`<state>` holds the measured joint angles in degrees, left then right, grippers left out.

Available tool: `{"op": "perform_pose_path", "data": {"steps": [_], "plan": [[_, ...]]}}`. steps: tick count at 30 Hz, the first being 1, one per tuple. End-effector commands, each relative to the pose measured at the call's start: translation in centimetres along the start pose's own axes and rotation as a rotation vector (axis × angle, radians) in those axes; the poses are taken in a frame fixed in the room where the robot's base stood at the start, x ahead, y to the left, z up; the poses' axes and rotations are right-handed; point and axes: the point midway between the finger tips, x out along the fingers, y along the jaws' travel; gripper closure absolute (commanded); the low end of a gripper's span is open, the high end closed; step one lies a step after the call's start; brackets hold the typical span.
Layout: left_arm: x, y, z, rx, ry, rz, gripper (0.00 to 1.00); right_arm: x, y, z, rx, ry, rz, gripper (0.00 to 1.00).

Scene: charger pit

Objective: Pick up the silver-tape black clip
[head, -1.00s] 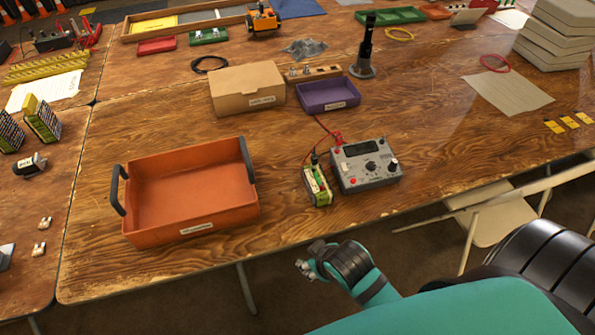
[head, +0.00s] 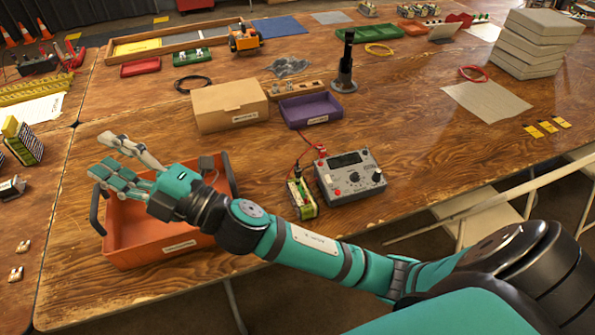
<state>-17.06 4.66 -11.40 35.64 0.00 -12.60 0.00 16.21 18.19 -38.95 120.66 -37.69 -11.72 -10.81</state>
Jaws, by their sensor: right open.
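My right gripper (head: 99,154) is open and empty, its fingers pointing left above the back left part of the orange tray (head: 150,250). My forearm and wrist cover much of the tray's inside. A small black clip (head: 296,174) appears at the top of the upright battery pack (head: 302,197), beside the grey charger box (head: 350,178). I cannot make out silver tape on it. A red clip (head: 321,151) with a red lead is at the charger's back left corner. My left gripper is not in view.
A cardboard box (head: 230,105) and a purple tray (head: 310,110) stand behind the charger. A black post (head: 345,65) stands to their right. Another battery pack (head: 22,142) and a dark object with a white label (head: 12,188) are at far left.

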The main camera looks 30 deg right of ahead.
Motion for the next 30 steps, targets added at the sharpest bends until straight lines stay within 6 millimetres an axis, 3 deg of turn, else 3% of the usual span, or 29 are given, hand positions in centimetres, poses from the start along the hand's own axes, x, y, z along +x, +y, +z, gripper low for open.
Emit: {"op": "perform_pose_path", "data": {"steps": [1,4,6,9,11,14,15,17,18,21,25,27,30], "plan": [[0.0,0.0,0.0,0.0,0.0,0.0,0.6,1.5,0.3,-3.5,-0.143,0.184,0.014,0.58],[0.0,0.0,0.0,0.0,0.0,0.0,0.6,1.7,-1.5,-9.8,-0.424,0.559,0.008,0.58],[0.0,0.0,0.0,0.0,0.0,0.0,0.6,0.4,-4.0,-12.4,-0.62,0.819,-0.029,0.58],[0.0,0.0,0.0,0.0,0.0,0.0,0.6,-2.8,-8.5,-12.3,-0.89,1.179,-0.141,0.58],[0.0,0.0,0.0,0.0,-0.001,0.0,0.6,-5.0,-10.8,-10.0,-1.04,1.383,-0.247,0.58],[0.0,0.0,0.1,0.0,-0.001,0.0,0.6,-8.6,-12.6,-2.9,-1.252,1.695,-0.501,0.58],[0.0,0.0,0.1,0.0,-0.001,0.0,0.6,-9.8,-12.2,0.7,-1.319,1.806,-0.631,0.58],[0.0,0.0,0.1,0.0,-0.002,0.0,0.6,-11.4,-10.4,6.4,-1.389,1.944,-0.851,0.58],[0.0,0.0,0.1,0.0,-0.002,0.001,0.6,-12.4,-8.4,9.9,-1.413,2.018,-1.004,0.58],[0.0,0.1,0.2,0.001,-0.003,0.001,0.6,-14.3,-2.8,16.5,-1.409,2.124,-1.353,0.58],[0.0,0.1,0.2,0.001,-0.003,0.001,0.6,-15.8,3.2,20.7,-1.341,2.162,-1.662,0.58],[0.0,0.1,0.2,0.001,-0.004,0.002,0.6,-16.2,5.1,21.7,-1.31,2.165,-1.751,0.58],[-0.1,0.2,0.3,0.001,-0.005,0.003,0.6,-16.9,5.9,22.4,-1.286,2.166,-1.807,0.58]]}}
